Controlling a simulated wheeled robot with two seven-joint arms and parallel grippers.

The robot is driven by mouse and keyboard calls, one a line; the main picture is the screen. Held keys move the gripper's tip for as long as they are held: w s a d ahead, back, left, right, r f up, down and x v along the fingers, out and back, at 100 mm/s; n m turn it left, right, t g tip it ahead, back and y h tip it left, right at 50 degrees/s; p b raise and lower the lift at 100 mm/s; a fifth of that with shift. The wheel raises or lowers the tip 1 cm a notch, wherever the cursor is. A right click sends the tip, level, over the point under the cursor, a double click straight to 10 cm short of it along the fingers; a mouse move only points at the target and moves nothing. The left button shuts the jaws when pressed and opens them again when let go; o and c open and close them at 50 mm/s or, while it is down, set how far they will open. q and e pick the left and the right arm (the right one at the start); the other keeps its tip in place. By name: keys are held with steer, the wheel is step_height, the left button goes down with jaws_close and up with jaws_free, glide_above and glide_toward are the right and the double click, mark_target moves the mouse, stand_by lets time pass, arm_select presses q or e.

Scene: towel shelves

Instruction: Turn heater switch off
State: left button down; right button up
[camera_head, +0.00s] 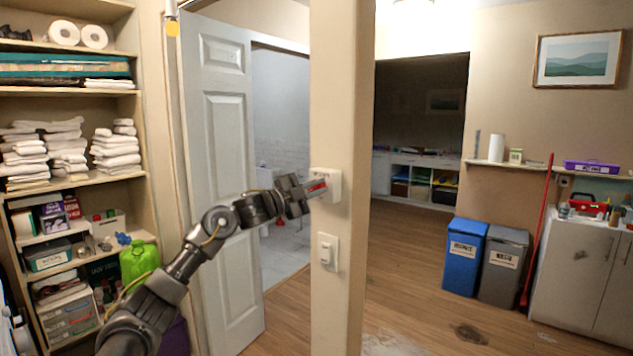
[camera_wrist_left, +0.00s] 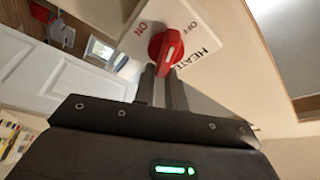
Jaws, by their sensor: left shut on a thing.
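The heater switch is a red rotary knob (camera_wrist_left: 166,47) on a white plate (camera_wrist_left: 190,22) marked ON, OFF and HEATER. In the head view the plate (camera_head: 334,185) is on the narrow wall post, at mid-height. My left gripper (camera_head: 313,188) reaches it from the left. In the left wrist view its two thin fingers (camera_wrist_left: 162,80) are shut on the red knob. A white mark shows on the knob; I cannot tell exactly which label it points to. The fingertips partly hide the knob. My right gripper is not in view.
A second white switch (camera_head: 328,252) is lower on the same post. A white door (camera_head: 222,150) stands open behind my left arm. Shelves with towels (camera_head: 115,148) and a green jug (camera_head: 139,262) are at the left.

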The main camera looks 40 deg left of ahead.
arm_select(q)
steer(key=m+p, duration=0.1)
steer(key=m+g+p, duration=0.1)
steer(key=m, duration=0.1)
steer(key=m+g+p, duration=0.1)
steer(key=m, duration=0.1)
steer(key=shift+a+f, duration=0.1)
steer(key=shift+f, duration=0.2)
steer(key=shift+a+r+m, duration=0.1)
steer(key=shift+m, duration=0.2)
steer(key=c, duration=1.4)
jaws_free()
steer(key=shift+c, duration=0.2)
steer(key=b+v, duration=0.6)
steer(key=v, duration=0.4)
steer(key=shift+s, duration=0.3)
steer(key=shift+a, duration=0.15)
